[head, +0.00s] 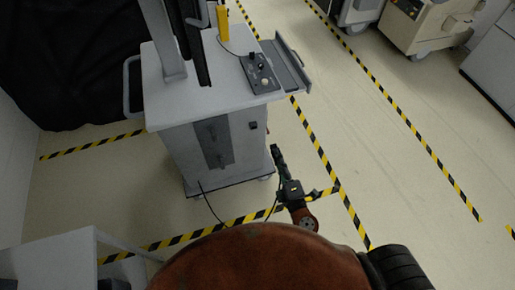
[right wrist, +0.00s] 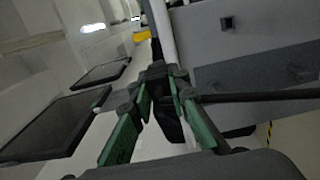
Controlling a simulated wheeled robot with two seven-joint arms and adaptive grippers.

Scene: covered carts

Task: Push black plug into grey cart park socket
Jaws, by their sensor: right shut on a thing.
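The grey cart (head: 205,140) stands in the middle of the head view. A black cord (right wrist: 260,96) runs off to the right. My left gripper is out of view.
A control box (head: 260,74) and a yellow item (head: 223,22) are on the cart's top. A side shelf (head: 287,65) juts out at right. A black cover (head: 70,60) hangs at left. Other carts (head: 425,25) stand far right. Striped floor right of the cart is clear.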

